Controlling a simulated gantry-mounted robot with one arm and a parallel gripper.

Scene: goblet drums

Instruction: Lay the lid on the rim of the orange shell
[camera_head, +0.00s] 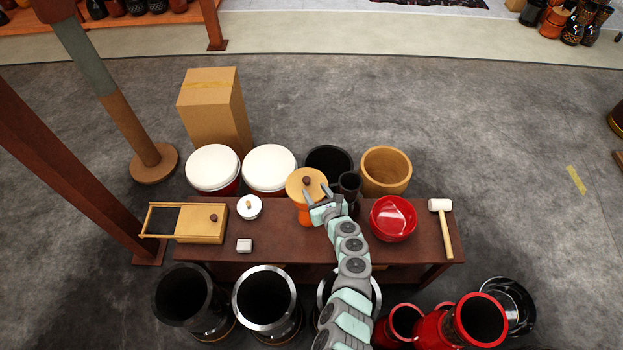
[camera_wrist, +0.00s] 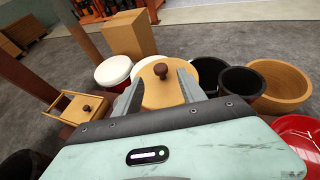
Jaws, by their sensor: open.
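The lid (camera_head: 298,187) is a round tan wooden disc with a dark brown knob (camera_head: 307,180). It lies over the top of the orange shell (camera_head: 304,217) on the table and appears level. It hides the shell's rim, so I cannot tell whether it sits flush all around. My gripper (camera_head: 317,190) is open at the lid's right side in the head view. In the wrist view its fingers (camera_wrist: 160,76) stand apart on either side of the knob, with gaps between. The lid (camera_wrist: 160,94) fills the space between them; the shell is hidden there.
A dark cup-shaped vessel (camera_head: 349,184) stands close right of my gripper, then a red bowl (camera_head: 393,217) and a mallet (camera_head: 445,230). Drums crowd both long sides of the table (camera_head: 290,240).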

